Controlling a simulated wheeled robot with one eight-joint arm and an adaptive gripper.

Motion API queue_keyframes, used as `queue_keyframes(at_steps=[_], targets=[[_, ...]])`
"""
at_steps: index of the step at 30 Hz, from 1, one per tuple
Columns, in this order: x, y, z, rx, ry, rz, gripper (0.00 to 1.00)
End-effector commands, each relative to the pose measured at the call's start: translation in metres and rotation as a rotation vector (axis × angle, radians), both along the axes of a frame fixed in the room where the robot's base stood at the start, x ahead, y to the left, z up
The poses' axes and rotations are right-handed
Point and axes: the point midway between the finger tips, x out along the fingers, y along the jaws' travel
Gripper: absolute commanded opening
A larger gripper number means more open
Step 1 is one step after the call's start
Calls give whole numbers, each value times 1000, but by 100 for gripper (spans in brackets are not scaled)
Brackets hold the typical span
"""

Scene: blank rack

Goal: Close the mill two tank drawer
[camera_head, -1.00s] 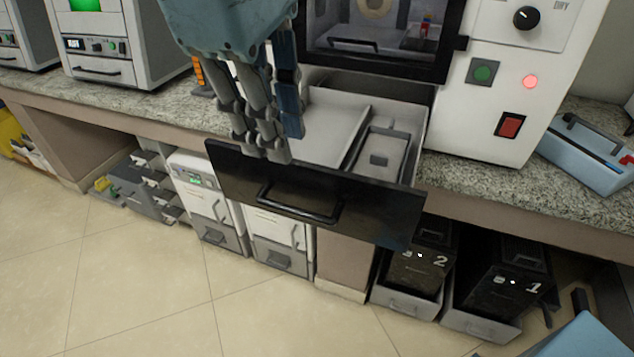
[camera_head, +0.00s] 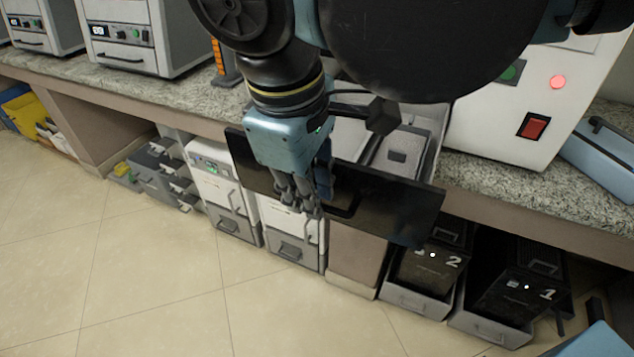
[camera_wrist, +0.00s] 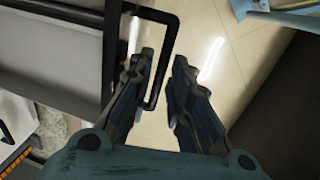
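A drawer with a black front (camera_head: 400,210) is pulled out from the white machine on the counter. It has a black bar handle (camera_head: 343,207) and a grey tray (camera_head: 433,150) behind the front. My gripper (camera_head: 307,212) is in front of the drawer, at the left part of the handle, and partly hides it. In the wrist view my gripper (camera_wrist: 163,62) has its fingers apart, with the handle (camera_wrist: 171,50) seen between the fingertips. I cannot tell whether they touch it. No tank label shows on this drawer.
Below the counter, black units marked 2 (camera_head: 425,268) and 1 (camera_head: 515,297) stand in grey bases. White cabinets (camera_head: 212,175) stand further left. The white machine (camera_head: 490,145) has a red switch. The tiled floor (camera_head: 150,280) in front is clear.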

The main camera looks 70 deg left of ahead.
Motion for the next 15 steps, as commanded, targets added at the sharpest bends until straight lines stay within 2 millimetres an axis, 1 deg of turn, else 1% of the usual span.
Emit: queue_keyframes(at_steps=[5, 6, 8, 15], targets=[[0, 0, 0, 0, 0, 0, 18], [0, 0, 0, 0, 0, 0, 14], [0, 0, 0, 0, 0, 0, 0], [0, 0, 0, 0, 0, 0, 0]])
